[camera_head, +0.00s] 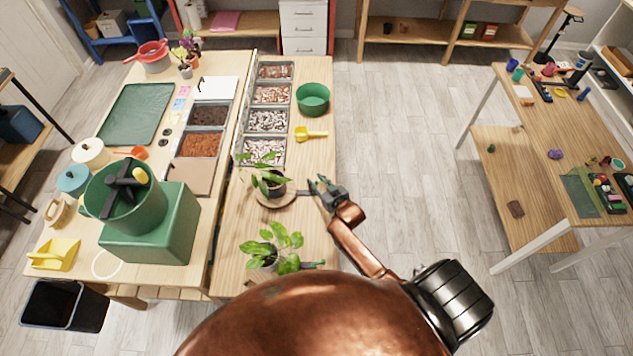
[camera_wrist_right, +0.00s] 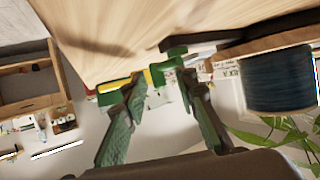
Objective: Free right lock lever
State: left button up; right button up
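My right gripper (camera_head: 327,188) is over the right edge of the wooden bench, beside the potted plant (camera_head: 274,184) on a round wooden saucer (camera_head: 268,204). In the right wrist view the two grey-green fingers of the gripper (camera_wrist_right: 160,88) are spread apart. A small green T-shaped piece (camera_wrist_right: 174,60) shows just beyond the fingertips, close to the bench top; it may be the lock lever, but I cannot tell whether a finger touches it. The dark pot (camera_wrist_right: 280,78) appears upside down at the right. My left gripper is not in view.
A second leafy plant (camera_head: 272,246) stands nearer on the bench. A yellow scoop (camera_head: 310,133) and a green bowl (camera_head: 312,98) lie beyond the gripper. A green box (camera_head: 152,235) with a bucket stands at left. Open floor lies right of the bench.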

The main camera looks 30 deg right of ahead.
jog(key=shift+c, duration=0.5)
grip_shut()
jog(key=shift+w+a+r+n+y, duration=0.1)
jog(key=shift+w+r+n+y, duration=0.15)
jog(key=shift+n+y, duration=0.4)
jog(key=shift+w+a+f+n+y, duration=0.15)
jog(key=shift+a+n+y, duration=0.1)
jog(key=shift+n+y, duration=0.4)
jog(key=shift+y, duration=0.3)
